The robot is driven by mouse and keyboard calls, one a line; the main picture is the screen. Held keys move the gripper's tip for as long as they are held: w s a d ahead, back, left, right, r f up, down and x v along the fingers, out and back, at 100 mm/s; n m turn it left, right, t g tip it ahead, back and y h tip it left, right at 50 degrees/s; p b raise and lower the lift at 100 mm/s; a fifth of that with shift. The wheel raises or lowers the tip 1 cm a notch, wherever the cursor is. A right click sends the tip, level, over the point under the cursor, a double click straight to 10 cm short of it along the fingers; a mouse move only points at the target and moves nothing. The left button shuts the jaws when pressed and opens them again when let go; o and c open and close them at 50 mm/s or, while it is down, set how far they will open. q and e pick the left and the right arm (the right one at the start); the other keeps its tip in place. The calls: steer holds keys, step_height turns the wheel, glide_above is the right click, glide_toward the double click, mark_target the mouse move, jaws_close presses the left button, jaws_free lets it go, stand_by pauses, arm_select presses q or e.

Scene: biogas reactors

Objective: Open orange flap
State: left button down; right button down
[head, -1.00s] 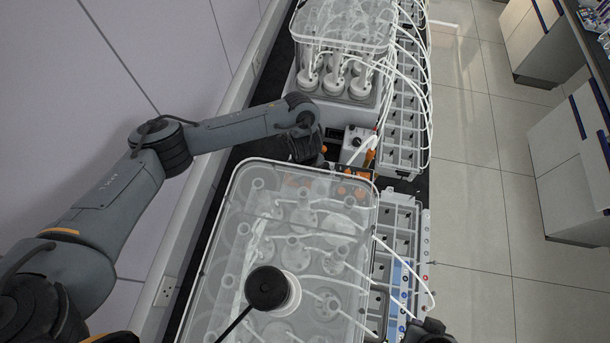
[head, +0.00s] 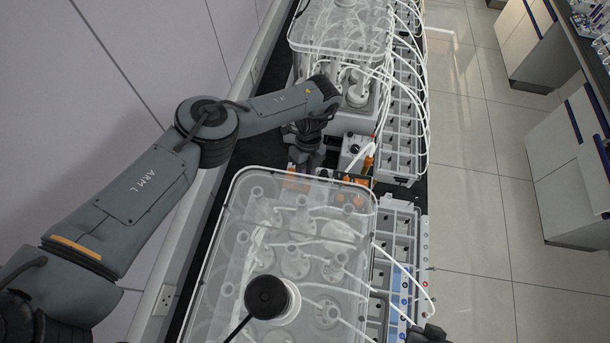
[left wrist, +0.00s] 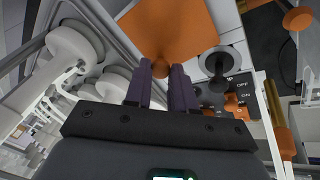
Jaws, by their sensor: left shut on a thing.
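The orange flap (left wrist: 172,28) shows in the left wrist view as a flat orange plate at the top middle, with a round orange knob (left wrist: 162,68) at its near edge. My left gripper (left wrist: 163,76) is shut on this knob, one purple finger on each side. In the head view my left gripper (head: 304,163) points down between the two lidded reactor units. A small orange patch (head: 297,182) shows just below it there; my wrist hides most of the flap. I cannot tell how far the flap is swung. A dark part of my right arm (head: 428,334) shows at the bottom edge.
A clear lidded reactor box (head: 290,245) stands close in front of my left gripper. Another reactor unit (head: 345,35) with white tubes stands behind it. A black knob (left wrist: 217,62) and an ON/OFF panel (left wrist: 240,86) are beside the flap. The floor at right is clear.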

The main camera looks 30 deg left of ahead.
arm_select(q)
steer(key=shift+w+r, duration=0.1)
steer(key=c, duration=1.1)
jaws_free()
steer(key=shift+r, duration=0.1)
steer(key=shift+o, duration=0.8)
steer(key=shift+w, duration=0.1)
steer(key=b+v, duration=0.2)
steer(key=v, duration=0.8)
steer(key=shift+r+b, duration=0.3)
steer(key=shift+r, duration=0.05)
steer(key=shift+a, duration=0.1)
